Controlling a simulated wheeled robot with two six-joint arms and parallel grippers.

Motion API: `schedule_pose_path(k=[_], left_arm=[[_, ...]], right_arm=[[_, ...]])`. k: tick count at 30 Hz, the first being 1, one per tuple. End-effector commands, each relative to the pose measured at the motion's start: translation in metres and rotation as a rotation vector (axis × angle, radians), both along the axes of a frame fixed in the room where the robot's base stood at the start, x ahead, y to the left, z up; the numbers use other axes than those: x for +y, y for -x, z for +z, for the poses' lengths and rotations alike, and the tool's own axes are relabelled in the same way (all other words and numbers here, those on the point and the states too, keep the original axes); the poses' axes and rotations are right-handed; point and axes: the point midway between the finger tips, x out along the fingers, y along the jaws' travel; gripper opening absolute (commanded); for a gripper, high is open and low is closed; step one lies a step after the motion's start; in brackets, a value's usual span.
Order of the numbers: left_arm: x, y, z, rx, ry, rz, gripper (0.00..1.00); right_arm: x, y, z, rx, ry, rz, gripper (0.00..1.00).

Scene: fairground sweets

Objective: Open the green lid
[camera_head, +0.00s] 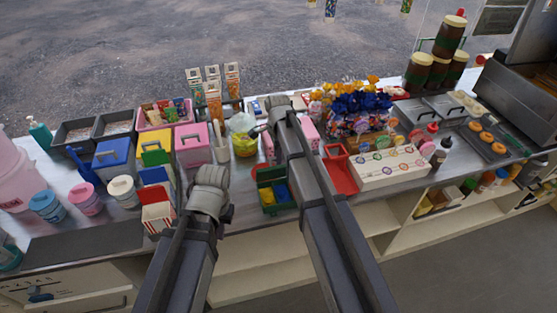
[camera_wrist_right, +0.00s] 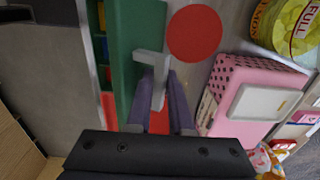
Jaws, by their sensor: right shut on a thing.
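The green lid (camera_wrist_right: 137,35) shows in the right wrist view with a pale grey handle (camera_wrist_right: 151,60). My right gripper (camera_wrist_right: 158,98) is shut on this handle. Beside the lid, red, blue and yellow contents show in the box. In the head view the green box (camera_head: 266,209) stands near the counter's front edge, partly hidden by my right arm, with yellow and blue contents visible. The right fingers are hidden there. My left gripper (camera_head: 208,192) is at the front of the counter, left of the green box; its fingers cannot be made out.
A red tray (camera_head: 340,172) and a white lollipop stand (camera_head: 390,170) are right of the box. A pink polka-dot box (camera_wrist_right: 258,68) and a yellow tub (camera_wrist_right: 290,25) are close to my right gripper. A red-striped box (camera_head: 158,214) stands near my left gripper. The counter is crowded.

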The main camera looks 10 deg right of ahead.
Motion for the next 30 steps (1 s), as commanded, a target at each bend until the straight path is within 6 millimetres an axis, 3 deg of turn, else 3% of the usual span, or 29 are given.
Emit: schedule_pose_path(k=[6,14,23,29,30], left_arm=[[0.000,0.000,-0.004,0.000,0.000,0.000,0.00],[0.000,0.000,-0.006,0.000,0.000,0.000,0.00],[0.000,0.000,-0.017,0.000,0.000,0.000,0.00],[0.000,0.000,-0.016,0.000,0.000,0.000,0.00],[0.000,0.000,-0.016,0.000,0.000,0.000,0.00]], right_arm=[[0.000,-0.021,-0.004,0.001,0.001,0.000,0.00],[0.000,-0.024,-0.006,0.001,0.001,0.000,0.00],[0.001,-0.046,-0.017,0.002,0.001,0.000,0.00],[0.001,-0.046,-0.016,0.001,0.001,0.000,0.00],[0.001,-0.046,-0.016,0.000,0.001,0.000,0.16]])
